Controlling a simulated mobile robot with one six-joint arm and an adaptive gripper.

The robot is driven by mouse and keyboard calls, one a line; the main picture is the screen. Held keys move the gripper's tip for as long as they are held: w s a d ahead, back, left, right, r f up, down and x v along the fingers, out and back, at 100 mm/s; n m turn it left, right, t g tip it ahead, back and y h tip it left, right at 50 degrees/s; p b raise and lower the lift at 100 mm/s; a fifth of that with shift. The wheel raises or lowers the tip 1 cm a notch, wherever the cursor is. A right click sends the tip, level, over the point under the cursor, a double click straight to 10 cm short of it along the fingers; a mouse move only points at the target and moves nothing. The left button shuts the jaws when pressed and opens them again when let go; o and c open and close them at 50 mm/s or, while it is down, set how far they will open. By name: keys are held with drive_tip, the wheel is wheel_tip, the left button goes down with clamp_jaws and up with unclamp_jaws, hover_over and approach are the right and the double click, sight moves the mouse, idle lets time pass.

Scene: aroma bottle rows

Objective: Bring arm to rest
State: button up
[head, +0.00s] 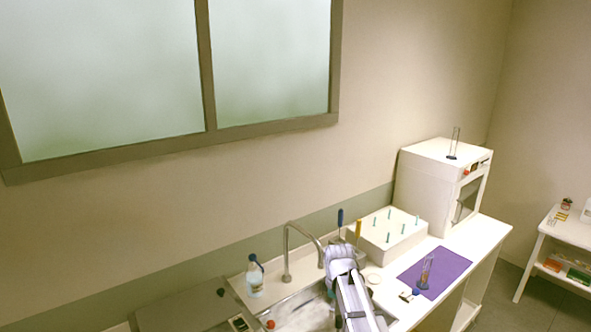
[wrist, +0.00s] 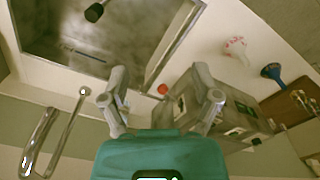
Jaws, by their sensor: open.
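My arm (head: 352,295) shows in the head view at the bottom middle, folded over the sink area in front of the faucet. In the wrist view my gripper (wrist: 161,98) is open, its two grey fingers spread apart with nothing between them. Its teal body fills the bottom middle of that view. The fingers themselves are mostly hidden behind my arm in the head view.
The sink (head: 305,312) and faucet (head: 290,252) lie close to my arm. A blue-capped bottle (head: 255,276) stands left of the faucet. To the right are a white rack box (head: 388,240), a purple mat (head: 455,268) with a cylinder (head: 425,272), and a white oven (head: 425,195).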

drive_tip(key=s+d+f+m+b, duration=0.2)
drive_tip(key=s+f+m+b, duration=0.4)
drive_tip(key=s, duration=0.1)
drive_tip(key=s+d+f+m+b, duration=0.2)
drive_tip(key=s+f+m+b, duration=0.4)
drive_tip(key=s+f+m, duration=0.1)
drive_tip(key=shift+s+d+f, duration=0.15)
drive_tip(key=shift+s+d, duration=0.15)
drive_tip(key=shift+s, duration=0.3)
